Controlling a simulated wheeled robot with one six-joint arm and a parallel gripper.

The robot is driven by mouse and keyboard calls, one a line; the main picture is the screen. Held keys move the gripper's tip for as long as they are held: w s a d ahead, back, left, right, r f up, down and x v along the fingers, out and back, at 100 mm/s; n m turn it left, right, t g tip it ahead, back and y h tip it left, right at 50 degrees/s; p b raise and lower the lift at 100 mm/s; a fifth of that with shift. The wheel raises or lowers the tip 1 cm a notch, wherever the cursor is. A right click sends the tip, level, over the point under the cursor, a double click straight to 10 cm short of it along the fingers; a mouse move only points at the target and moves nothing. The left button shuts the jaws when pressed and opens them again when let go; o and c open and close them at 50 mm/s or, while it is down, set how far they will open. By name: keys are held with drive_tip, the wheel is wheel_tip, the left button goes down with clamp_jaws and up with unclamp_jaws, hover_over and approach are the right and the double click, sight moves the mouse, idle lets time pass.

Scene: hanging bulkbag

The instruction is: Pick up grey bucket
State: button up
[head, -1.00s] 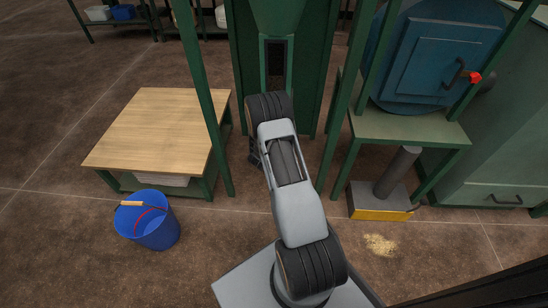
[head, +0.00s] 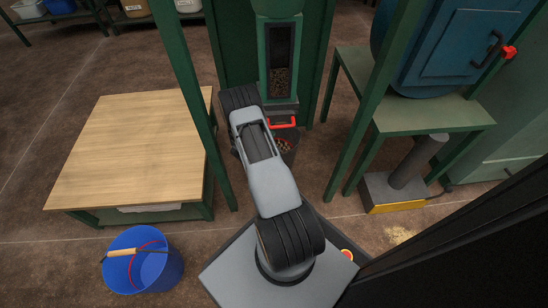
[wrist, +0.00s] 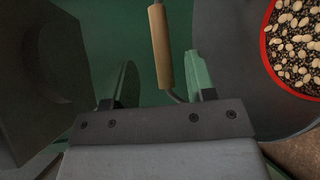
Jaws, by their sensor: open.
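The grey bucket (wrist: 235,65) fills the right of the wrist view. It has a red rim and holds pale and dark beans or seeds. Its wooden handle grip (wrist: 160,45) on a bent wire stands upright in the picture, between the two fingers of my gripper (wrist: 162,82). The fingers are open and apart from the grip; I cannot tell the exact depth. In the head view the bucket (head: 291,157) is partly hidden behind my arm, below a green hopper. My gripper is hidden by my arm there.
The green hopper (head: 280,55) has a window and a red handle (head: 282,122). Green posts (head: 190,90) stand close on both sides. A wooden table (head: 130,150) and a blue bucket (head: 142,260) are at left. A pedestal with a yellow front (head: 395,207) is at right.

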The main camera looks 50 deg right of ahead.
sight(277, 124)
drive_tip(key=d+b, duration=0.2)
drive_tip(key=d, duration=0.1)
drive_tip(key=d+f+b, duration=0.1)
drive_tip(key=shift+w+d, duration=0.3)
drive_tip(key=shift+w, duration=0.05)
drive_tip(key=shift+d, duration=0.15)
clamp_jaws()
idle(0.9)
drive_tip(key=shift+r, duration=0.2)
